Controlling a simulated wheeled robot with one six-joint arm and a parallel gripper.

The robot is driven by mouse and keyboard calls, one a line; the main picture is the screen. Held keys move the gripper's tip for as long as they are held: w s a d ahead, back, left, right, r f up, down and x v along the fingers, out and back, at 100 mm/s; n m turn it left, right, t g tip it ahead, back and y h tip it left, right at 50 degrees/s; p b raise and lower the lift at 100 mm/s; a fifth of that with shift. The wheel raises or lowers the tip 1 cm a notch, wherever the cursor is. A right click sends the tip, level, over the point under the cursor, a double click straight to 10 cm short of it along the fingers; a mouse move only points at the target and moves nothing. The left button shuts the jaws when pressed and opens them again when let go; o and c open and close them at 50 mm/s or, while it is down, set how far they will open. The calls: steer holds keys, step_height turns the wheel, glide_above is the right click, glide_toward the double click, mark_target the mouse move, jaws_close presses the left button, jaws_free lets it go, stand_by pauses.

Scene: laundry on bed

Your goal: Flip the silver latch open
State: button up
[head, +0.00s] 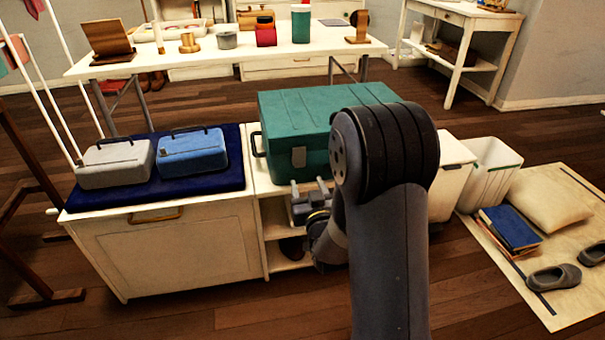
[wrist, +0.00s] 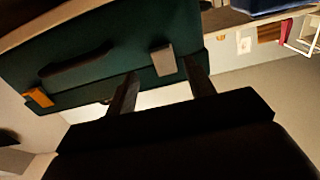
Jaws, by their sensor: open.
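A large green case (head: 285,112) stands on the white cabinet, with its lid down. A silver latch (head: 299,157) sits on its front face, near the left; it also shows in the wrist view (wrist: 163,59). A gold latch (wrist: 39,97) and a dark handle (wrist: 75,60) are on the same face in the wrist view; my arm hides that part in the head view. My gripper (head: 309,186) is open and empty, just in front of and below the silver latch.
A grey case (head: 115,167) and a blue case (head: 192,153) lie on a navy cushion (head: 90,200) left of the green case. A white bin (head: 485,178) stands to the right. A long table (head: 350,47) with several items is behind.

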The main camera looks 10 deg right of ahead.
mark_target(300, 157)
steer(key=w+b, duration=0.1)
steer(key=w, duration=0.6)
steer(key=c, duration=1)
steer(key=shift+s+r, duration=0.1)
